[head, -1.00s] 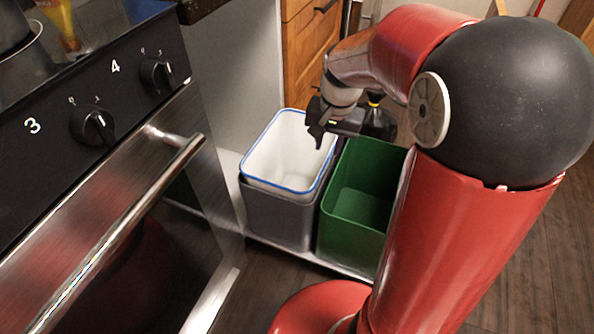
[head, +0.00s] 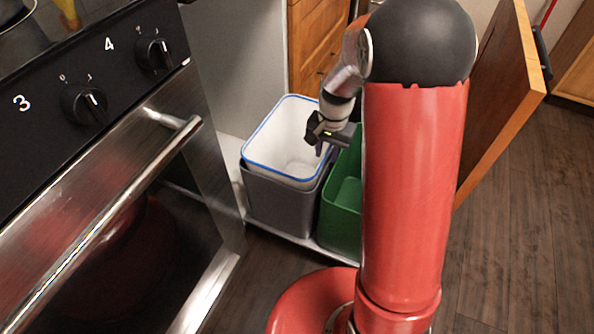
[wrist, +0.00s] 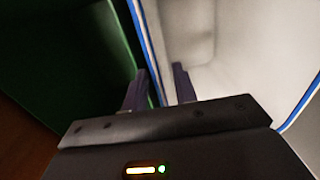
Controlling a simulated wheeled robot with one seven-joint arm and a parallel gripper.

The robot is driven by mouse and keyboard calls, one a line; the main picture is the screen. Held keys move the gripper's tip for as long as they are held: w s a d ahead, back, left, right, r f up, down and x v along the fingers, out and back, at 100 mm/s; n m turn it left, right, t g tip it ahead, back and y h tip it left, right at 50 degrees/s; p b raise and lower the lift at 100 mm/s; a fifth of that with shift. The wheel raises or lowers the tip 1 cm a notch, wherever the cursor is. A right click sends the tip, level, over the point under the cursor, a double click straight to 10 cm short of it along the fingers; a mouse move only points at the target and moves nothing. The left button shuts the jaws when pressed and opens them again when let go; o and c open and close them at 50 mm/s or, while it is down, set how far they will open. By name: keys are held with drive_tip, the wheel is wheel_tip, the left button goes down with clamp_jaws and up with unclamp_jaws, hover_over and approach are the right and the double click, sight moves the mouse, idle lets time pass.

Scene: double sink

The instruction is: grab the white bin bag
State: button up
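The white bin bag (head: 293,143) is a white liner with a blue rim, inside the grey bin (head: 283,208) in the head view. In the wrist view its white inside (wrist: 235,60) fills the right side. My gripper (head: 326,148) is above the bag's right rim, close to the green bin. In the wrist view my gripper's two fingers (wrist: 159,88) are apart, and the blue-edged rim runs between them. One finger is on the bag's inner side, the other on the green bin's side. I see no finger contact with the rim.
The green bin (head: 343,208) stands right beside the grey one. The oven with its handle (head: 120,225) is at the left. An open wooden door (head: 503,95) is at the right, behind my arm. Dark floor (head: 520,250) is free at the right.

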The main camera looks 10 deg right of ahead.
clamp_jaws()
drive_tip(key=shift+r, duration=0.15)
idle(0.4)
